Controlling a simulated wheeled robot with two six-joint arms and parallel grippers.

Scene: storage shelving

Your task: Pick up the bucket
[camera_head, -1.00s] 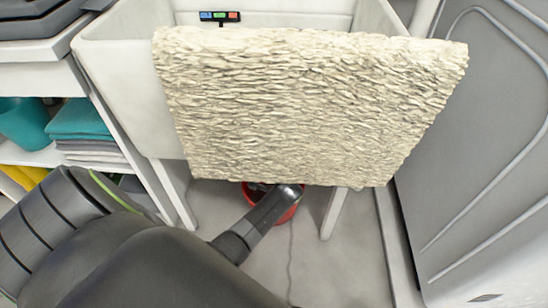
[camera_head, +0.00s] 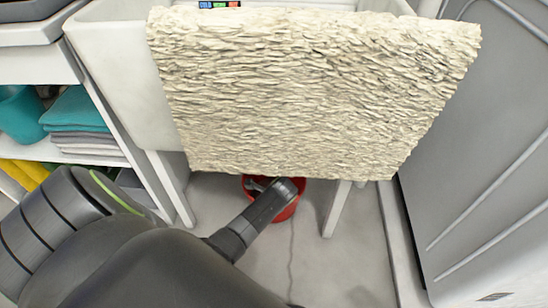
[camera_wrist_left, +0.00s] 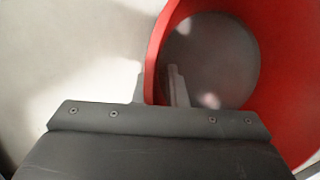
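The red bucket (camera_head: 289,211) stands on the floor under the white sink, its back partly hidden by the hanging rug and my arm. There my left gripper (camera_wrist_left: 158,88) has one finger outside the bucket wall and one inside. The fingers stand apart, with a gap showing beside the inner finger. My right gripper is not in view.
A cream textured rug (camera_head: 310,90) hangs over the front of the white sink (camera_head: 120,75), above my arm. Sink legs (camera_head: 337,208) stand on both sides of the bucket. Shelves with teal towels (camera_head: 78,112) are at left, a grey appliance (camera_head: 480,170) at right. Floor in front is clear.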

